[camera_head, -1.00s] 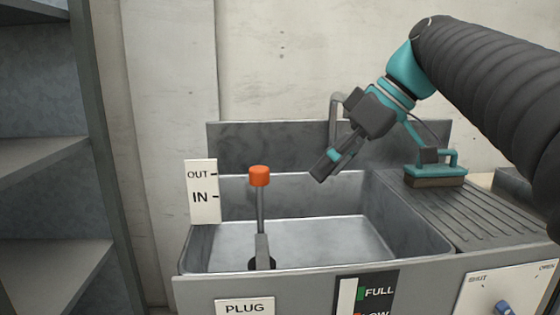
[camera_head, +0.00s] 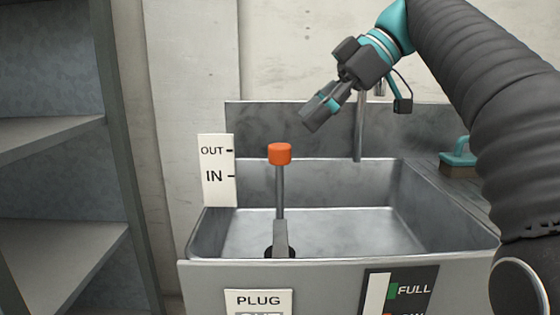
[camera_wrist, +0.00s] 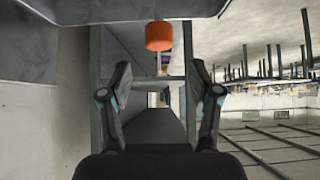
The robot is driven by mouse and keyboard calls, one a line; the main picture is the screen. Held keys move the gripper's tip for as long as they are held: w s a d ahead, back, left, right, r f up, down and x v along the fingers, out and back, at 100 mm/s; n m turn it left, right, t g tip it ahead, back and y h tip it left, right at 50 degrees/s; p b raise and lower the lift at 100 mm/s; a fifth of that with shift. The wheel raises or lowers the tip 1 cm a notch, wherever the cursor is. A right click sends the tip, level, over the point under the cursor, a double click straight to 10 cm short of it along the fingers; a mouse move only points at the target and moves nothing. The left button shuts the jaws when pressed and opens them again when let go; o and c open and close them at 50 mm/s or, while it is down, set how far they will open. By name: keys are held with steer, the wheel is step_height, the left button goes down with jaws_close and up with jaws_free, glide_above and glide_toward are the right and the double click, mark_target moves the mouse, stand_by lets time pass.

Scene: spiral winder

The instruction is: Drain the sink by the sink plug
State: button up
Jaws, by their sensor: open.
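The sink plug lever has an orange knob (camera_head: 279,154) on an upright grey rod (camera_head: 280,195) at the sink's front left. The knob is about level with the OUT mark of the white OUT/IN plate (camera_head: 217,171), as seen from here. My gripper (camera_head: 318,112) is open and empty, tilted down, above and right of the knob and apart from it. In the wrist view the knob (camera_wrist: 159,36) shows beyond the open fingers (camera_wrist: 160,82), centred between them sideways. The sink basin (camera_head: 330,235) shows no clear water surface.
A tap (camera_head: 359,130) stands at the back. A teal-handled brush (camera_head: 459,160) lies at right. Grey shelves (camera_head: 70,190) stand at left.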

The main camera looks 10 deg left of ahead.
mark_target(282, 145)
steer(key=b+x, duration=0.1)
steer(key=x, duration=0.6)
steer(key=shift+a+f+b, duration=0.25)
steer(key=shift+f+b, duration=0.05)
steer(key=shift+b, duration=0.1)
jaws_close()
steer(key=shift+f, duration=0.1)
